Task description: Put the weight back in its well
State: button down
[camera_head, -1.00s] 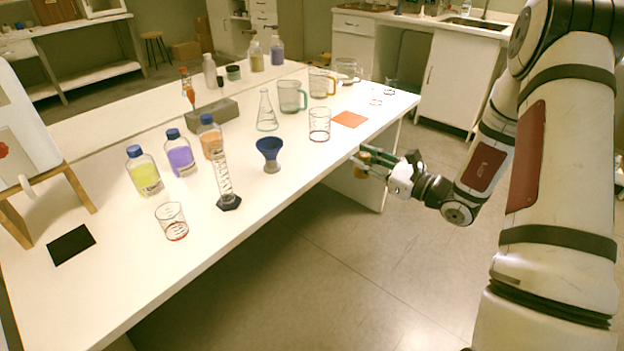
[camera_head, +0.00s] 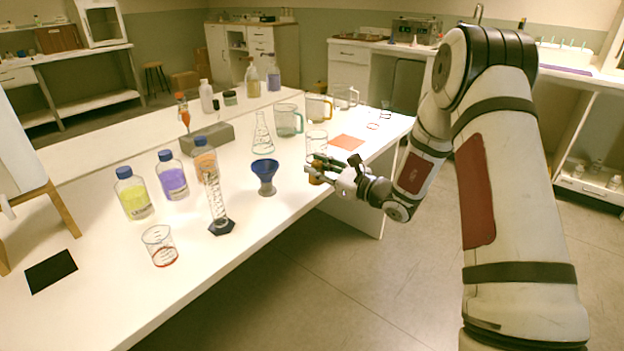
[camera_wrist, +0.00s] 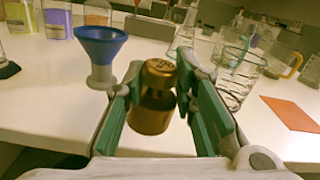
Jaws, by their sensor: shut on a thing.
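In the head view my gripper (camera_head: 318,168) is at the table's front edge, right of the blue funnel, with the weight (camera_head: 316,180) partly hidden by the fingers.
Close by are the blue funnel (camera_head: 265,175) on the left and a glass beaker (camera_wrist: 238,78) on the right. An orange mat (camera_head: 346,142) lies beyond. A tall cylinder (camera_head: 217,200), bottles and a conical flask (camera_head: 262,135) stand across the white table (camera_head: 215,260).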

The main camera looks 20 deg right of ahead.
aim_at(312, 177)
jog(key=shift+w+a, duration=0.35)
jog(key=shift+w+a+f+b, duration=0.2)
jog(key=shift+f+b, duration=0.1)
jog(key=shift+f, duration=0.6)
jog(key=shift+w+a+f+b, duration=0.15)
jog(key=shift+f+b, duration=0.15)
jog(key=shift+f, duration=0.55)
jog(key=shift+f, duration=0.1)
jog(key=c, duration=1.6)
grip_release()
jog(key=o, duration=0.3)
